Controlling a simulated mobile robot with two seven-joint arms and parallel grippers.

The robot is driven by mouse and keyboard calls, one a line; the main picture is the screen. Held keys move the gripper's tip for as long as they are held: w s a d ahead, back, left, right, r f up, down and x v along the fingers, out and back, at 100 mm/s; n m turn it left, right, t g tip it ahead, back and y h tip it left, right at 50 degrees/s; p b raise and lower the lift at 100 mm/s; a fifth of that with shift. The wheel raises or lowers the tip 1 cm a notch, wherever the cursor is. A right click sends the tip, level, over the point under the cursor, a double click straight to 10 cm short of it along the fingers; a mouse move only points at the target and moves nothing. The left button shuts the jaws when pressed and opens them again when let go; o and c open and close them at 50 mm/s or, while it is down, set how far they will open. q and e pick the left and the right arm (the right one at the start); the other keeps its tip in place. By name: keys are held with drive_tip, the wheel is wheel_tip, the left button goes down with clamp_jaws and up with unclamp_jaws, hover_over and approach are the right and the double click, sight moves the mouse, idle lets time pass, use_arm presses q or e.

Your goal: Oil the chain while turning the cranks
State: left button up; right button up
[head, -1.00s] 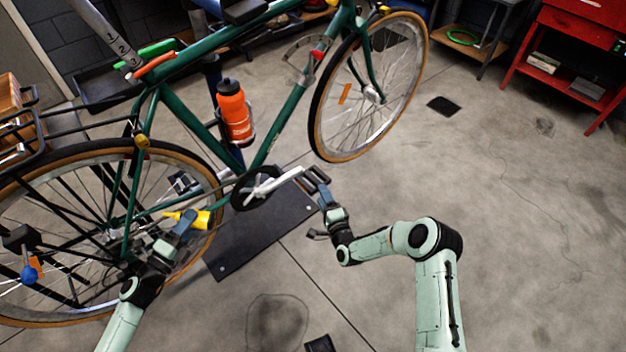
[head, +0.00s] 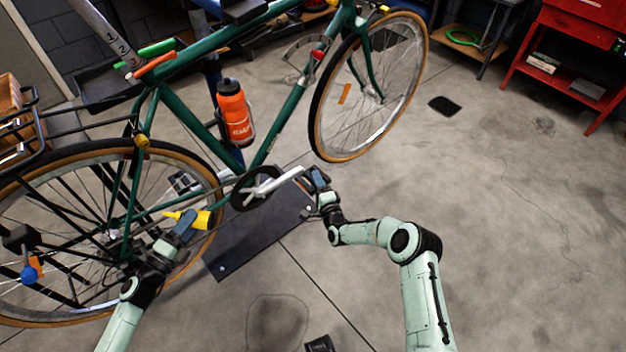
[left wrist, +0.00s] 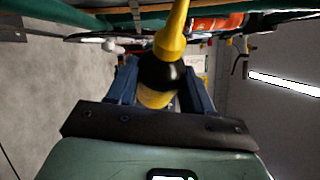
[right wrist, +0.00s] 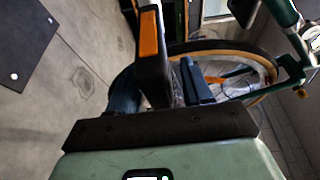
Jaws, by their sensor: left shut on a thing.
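My left gripper (head: 187,226) is shut on a yellow oil bottle (head: 203,220) with a black band. The bottle is tilted, its nozzle pointing left near the lower chain run, behind the chainring (head: 240,198). In the left wrist view the bottle (left wrist: 154,97) sits between both fingers. The silver crank (head: 284,178) points up and right from the chainring. My right gripper (head: 318,187) is at the crank's pedal. In the right wrist view the black pedal with an orange reflector (right wrist: 149,35) lies between the open fingers (right wrist: 165,85), with a gap on the right side.
The green bicycle carries an orange water bottle (head: 234,112) on its frame. The rear wheel (head: 208,165) is close to my left arm. A dark mat (head: 235,262) lies under the cranks.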

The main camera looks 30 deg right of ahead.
sight(178, 215)
clamp_jaws()
use_arm(q)
drive_tip(key=shift+w+a+f, duration=0.1)
drive_tip(key=shift+w+a, duration=0.25)
drive_tip(key=shift+a, duration=0.25)
drive_tip(key=shift+r+n+t, duration=0.45)
drive_tip(key=shift+r+n, duration=0.2)
drive_tip(key=shift+n, duration=0.4)
drive_tip(key=shift+r+n+t, duration=0.45)
drive_tip(key=shift+r+n, duration=0.15)
drive_tip(key=shift+n, duration=0.45)
drive_tip(key=shift+w+a+r+n+t, duration=0.15)
drive_tip(key=shift+r+n+t, duration=0.3)
drive_tip(key=shift+n, duration=0.4)
drive_tip(key=shift+s+a+r+n+t, duration=0.1)
drive_tip(key=shift+r+n+t, duration=0.35)
drive_tip(key=shift+n, duration=0.4)
